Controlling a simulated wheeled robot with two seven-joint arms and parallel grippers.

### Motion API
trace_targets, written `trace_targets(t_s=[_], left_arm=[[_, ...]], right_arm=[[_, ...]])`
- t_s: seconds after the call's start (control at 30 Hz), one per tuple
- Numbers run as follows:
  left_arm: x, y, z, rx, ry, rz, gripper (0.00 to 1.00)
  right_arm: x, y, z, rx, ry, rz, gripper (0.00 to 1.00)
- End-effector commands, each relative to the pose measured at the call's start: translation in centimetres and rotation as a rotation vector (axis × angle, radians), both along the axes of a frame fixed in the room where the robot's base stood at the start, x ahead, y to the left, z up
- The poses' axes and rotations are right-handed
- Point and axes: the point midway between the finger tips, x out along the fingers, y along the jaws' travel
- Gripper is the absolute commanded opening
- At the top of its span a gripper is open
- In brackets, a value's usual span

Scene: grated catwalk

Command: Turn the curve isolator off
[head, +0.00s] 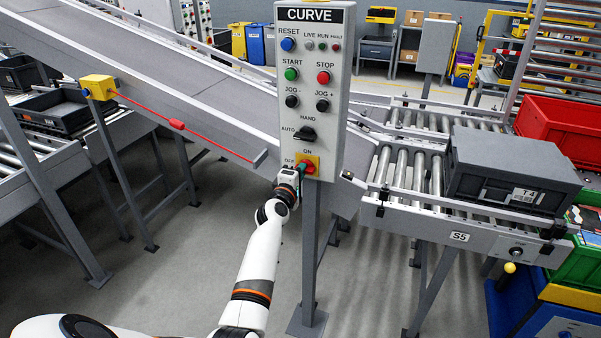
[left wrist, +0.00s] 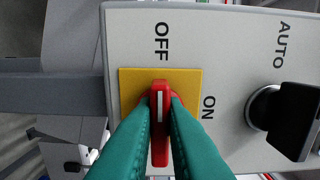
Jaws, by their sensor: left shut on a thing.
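The curve isolator (head: 309,167) is a red rotary handle on a yellow plate, low on the grey CURVE control box (head: 339,110). ON is printed above it and OFF to its left. In the left wrist view, the red handle (left wrist: 159,125) lies in line with the OFF label, and its white mark is at the end toward OFF. My left gripper (head: 302,170), with green fingers, is shut on the handle, one finger on each side (left wrist: 160,118). The fingers hide part of the handle and plate. My right gripper is not in view.
The black HAND/AUTO selector (head: 305,134) sits just above the isolator; its knob is close by in the left wrist view (left wrist: 296,120). A red pull cord (head: 178,125) runs along the conveyor at left. A grey tote (head: 510,170) stands on the rollers at right.

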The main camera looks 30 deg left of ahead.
Motion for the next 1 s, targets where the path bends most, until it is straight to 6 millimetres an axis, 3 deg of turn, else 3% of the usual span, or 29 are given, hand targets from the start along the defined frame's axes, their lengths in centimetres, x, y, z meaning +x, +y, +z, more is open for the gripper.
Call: trace_targets(t_s=[0.17, 0.2, 0.3, 0.67, 0.77, 1.0], left_arm=[[0.0, 0.0, -0.1, -0.004, 0.000, 0.000, 0.00], [0.0, 0.0, -0.1, -0.004, 0.000, 0.000, 0.16], [0.0, 0.0, -0.1, -0.003, 0.000, 0.000, 0.32], [-0.3, -0.1, 0.0, -0.001, 0.000, -0.001, 0.33], [-1.3, -0.4, -0.1, -0.001, 0.001, -0.001, 0.33], [-6.0, -1.5, -0.2, -0.001, 0.002, 0.001, 0.33]], right_arm=[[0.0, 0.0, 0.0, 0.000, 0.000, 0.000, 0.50], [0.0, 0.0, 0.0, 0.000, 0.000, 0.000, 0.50], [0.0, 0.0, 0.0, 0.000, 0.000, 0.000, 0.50], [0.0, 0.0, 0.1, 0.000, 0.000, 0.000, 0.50], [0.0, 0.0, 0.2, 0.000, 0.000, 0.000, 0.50], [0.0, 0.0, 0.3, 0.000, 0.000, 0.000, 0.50]])
